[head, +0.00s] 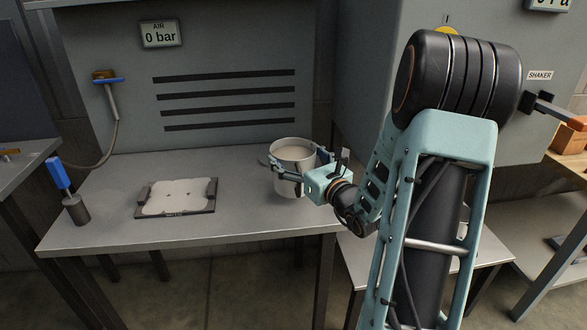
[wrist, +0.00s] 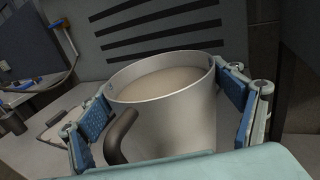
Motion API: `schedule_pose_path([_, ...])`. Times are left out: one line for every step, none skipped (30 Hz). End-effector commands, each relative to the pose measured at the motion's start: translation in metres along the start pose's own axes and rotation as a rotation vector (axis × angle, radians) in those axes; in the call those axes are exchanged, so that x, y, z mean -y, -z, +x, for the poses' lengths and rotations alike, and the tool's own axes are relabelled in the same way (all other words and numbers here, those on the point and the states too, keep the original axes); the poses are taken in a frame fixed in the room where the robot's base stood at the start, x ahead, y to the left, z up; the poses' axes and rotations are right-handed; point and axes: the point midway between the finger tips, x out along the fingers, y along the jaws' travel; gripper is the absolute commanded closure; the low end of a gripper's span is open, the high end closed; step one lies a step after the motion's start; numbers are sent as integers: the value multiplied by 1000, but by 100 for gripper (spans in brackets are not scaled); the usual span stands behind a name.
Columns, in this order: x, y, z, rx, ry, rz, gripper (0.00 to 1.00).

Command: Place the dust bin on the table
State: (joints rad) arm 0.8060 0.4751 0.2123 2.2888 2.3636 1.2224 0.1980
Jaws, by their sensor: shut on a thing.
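The dust bin (head: 292,156) is a round metal pot with a pale powdery fill and a dark handle. In the head view it is upright at the right part of the grey table (head: 110,205). Whether its base touches the tabletop cannot be told. My gripper (head: 293,165) is shut on the bin, with one finger on each side of its wall. In the wrist view the bin (wrist: 175,110) fills the middle between the blue finger pads, and its handle (wrist: 120,137) points toward the camera. The lower part of the bin is hidden there.
A dark-framed plate with a white sheet (head: 176,197) lies left of the bin. A blue-handled tool in a dark holder (head: 75,208) stands at the table's left. A blue-edged air nozzle (head: 107,79) hangs on the slotted back wall. Bare tabletop lies between plate and bin.

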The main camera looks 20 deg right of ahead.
Motion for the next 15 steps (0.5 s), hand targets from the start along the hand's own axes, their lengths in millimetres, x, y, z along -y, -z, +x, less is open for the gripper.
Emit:
schedule_pose_path([-2, 4, 4, 2, -2, 2, 72])
schedule_pose_path([-2, 8, 6, 2, -2, 2, 72])
schedule_pose_path([-2, 15, 6, 0, 0, 2, 72])
schedule_pose_path([-1, 20, 6, 0, 0, 3, 72])
schedule_pose_path([-1, 25, 6, 1, 0, 3, 72])
schedule_pose_path([-1, 31, 6, 0, 0, 3, 72])
schedule_pose_path([-1, 34, 6, 1, 0, 2, 72])
schedule_pose_path([-1, 36, 6, 1, 0, 1, 72])
schedule_pose_path([-1, 37, 6, 3, 0, 1, 72])
schedule_pose_path([-1, 36, 6, 3, 0, 0, 72])
schedule_pose_path([-1, 36, 6, 4, 0, -1, 72])
schedule_pose_path([-1, 35, 6, 4, 0, -1, 72])
schedule_pose_path([-1, 35, 6, 4, 0, -1, 72])
schedule_pose_path([-1, 35, 6, 4, 0, -1, 72])
schedule_pose_path([-1, 35, 5, 4, 0, -1, 72])
